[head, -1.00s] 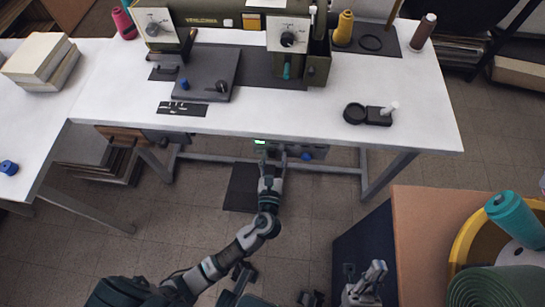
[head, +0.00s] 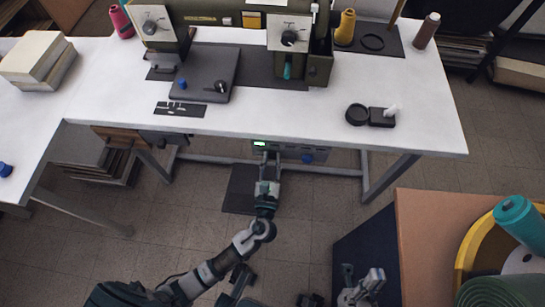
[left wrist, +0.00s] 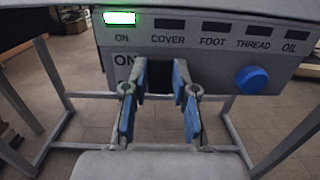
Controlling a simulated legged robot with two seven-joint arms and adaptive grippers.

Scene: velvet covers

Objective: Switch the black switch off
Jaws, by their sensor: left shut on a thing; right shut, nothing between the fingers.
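The grey control panel (left wrist: 210,63) hangs under the front edge of the table. It also shows in the head view (head: 307,149). Its lamp (left wrist: 120,18) above the small "ON" label glows green; the other lamps are dark. A black switch (left wrist: 161,84) sits right of the large "ON" lettering, partly hidden by my fingers. My left gripper (left wrist: 160,72) is at the panel with a finger on each side of the switch, shut on it. In the head view the left gripper (head: 270,158) reaches under the table edge. My right gripper (head: 376,279) is shut and empty at the lower right.
A blue knob (left wrist: 250,80) sticks out at the panel's right. The white table (head: 270,120) overhangs the panel, with metal legs (head: 390,176) and a crossbar around it. A box (head: 440,225) with a yellow bin (head: 470,240) stands at right. The floor before the panel is open.

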